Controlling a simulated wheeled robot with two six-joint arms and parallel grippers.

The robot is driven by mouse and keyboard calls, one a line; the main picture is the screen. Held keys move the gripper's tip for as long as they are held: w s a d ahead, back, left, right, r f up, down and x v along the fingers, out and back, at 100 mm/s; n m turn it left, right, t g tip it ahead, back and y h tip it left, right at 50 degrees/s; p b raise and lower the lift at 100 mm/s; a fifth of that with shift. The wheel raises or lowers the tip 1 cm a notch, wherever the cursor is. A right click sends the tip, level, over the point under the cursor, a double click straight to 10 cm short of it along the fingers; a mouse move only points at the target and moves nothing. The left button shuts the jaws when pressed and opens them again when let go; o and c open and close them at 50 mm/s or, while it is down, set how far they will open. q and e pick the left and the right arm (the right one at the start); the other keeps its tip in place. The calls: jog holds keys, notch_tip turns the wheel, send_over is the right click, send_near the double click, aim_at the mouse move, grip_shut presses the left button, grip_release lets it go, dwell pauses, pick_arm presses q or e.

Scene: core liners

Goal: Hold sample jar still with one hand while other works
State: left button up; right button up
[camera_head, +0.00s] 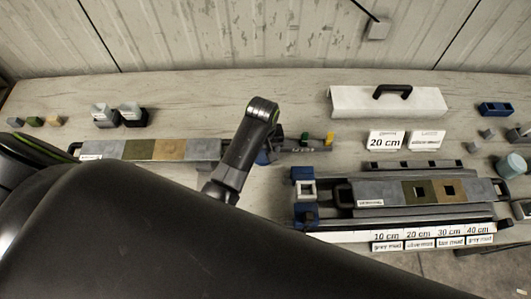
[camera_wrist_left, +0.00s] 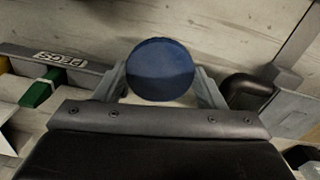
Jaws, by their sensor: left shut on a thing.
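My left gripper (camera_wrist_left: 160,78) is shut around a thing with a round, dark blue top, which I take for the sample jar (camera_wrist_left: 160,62). One finger is on each side of it. In the head view the left gripper (camera_head: 271,146) is mostly hidden behind its own wrist, and only a small blue part of the jar (camera_head: 262,158) shows there. The jar is at the right end of the left core tray, near the grey bar with coloured tabs. I cannot tell whether its base touches the bench. My right gripper is not in view.
A core tray with grey, olive and tan sections (camera_head: 153,149) lies left. Another core tray (camera_head: 375,193) with two square holes is at right, above depth labels (camera_head: 404,236).

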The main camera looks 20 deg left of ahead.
aim_at(264, 152)
pick_arm(q)
jog(key=f, duration=0.4)
jog(key=shift+w+f+p, duration=0.15)
jog(key=shift+w+p, duration=0.05)
jog(key=shift+p, duration=0.15)
jog(key=shift+f, duration=0.15)
jog(key=o, duration=1.1)
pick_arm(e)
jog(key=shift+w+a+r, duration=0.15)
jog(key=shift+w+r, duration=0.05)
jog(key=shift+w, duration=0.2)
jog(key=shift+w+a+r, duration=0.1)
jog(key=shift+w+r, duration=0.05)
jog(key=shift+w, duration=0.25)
pick_arm(q)
notch_tip(264, 152, up, 11)
jog(key=shift+f+b, duration=0.2)
jog(key=shift+b, duration=0.55)
jog(key=shift+r, duration=0.8)
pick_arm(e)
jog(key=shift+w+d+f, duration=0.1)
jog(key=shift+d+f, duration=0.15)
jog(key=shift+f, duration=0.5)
